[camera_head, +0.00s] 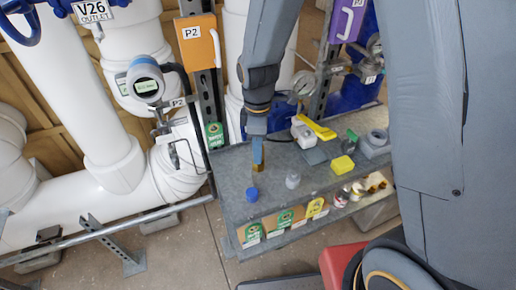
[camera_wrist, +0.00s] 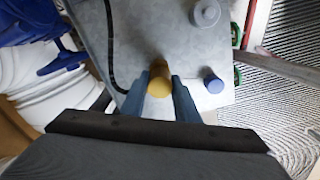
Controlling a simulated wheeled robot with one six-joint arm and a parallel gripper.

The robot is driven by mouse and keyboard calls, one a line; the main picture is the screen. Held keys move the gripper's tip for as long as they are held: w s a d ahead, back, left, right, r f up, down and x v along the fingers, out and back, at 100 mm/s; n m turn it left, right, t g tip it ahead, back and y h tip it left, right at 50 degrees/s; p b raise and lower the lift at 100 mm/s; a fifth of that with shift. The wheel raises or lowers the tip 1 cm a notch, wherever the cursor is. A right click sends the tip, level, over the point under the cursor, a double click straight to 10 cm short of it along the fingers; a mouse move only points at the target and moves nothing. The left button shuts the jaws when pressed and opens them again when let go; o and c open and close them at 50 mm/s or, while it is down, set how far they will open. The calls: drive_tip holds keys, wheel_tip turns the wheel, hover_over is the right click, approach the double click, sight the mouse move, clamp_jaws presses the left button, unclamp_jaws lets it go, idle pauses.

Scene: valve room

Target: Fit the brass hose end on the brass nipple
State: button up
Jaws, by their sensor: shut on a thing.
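My gripper (camera_head: 257,158) is above the grey bench, its blue-grey fingers pointing down and shut on a brass piece (camera_head: 258,168). In the wrist view the brass piece (camera_wrist: 159,82) shows as a round, yellow-brown cylinder between the two fingertips (camera_wrist: 160,90). It looks like the brass hose end, but I cannot tell for sure. A thin black hose or cable (camera_wrist: 111,45) curves over the bench to the left of the fingers; whether it joins the brass piece is hidden. I cannot make out the brass nipple with certainty in either view.
Small metal and brass parts (camera_head: 376,182) sit on the shelf below. White pipes and the orange P2 box (camera_head: 197,43) stand behind left.

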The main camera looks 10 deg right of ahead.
drive_tip(key=shift+f, duration=0.4)
idle(0.3)
drive_tip(key=o, duration=1)
drive_tip(key=shift+r+b, duration=1.1)
drive_tip(key=shift+r, duration=2.8)
drive_tip(key=s+d+m, duration=0.3)
drive_tip(key=d+m, duration=0.1)
drive_tip(key=m, duration=0.1)
drive_tip(key=s+d+f+m+t+b, duration=0.1)
drive_tip(key=s+d+m, duration=0.1)
drive_tip(key=d+m, duration=0.2)
drive_tip(key=s+d+m+b, duration=0.1)
drive_tip(key=s+d+m, duration=0.2)
drive_tip(key=d+m, duration=0.2)
drive_tip(key=shift+s+f+m, duration=0.3)
drive_tip(key=shift+f+m, duration=0.1)
drive_tip(key=shift+m, duration=0.6)
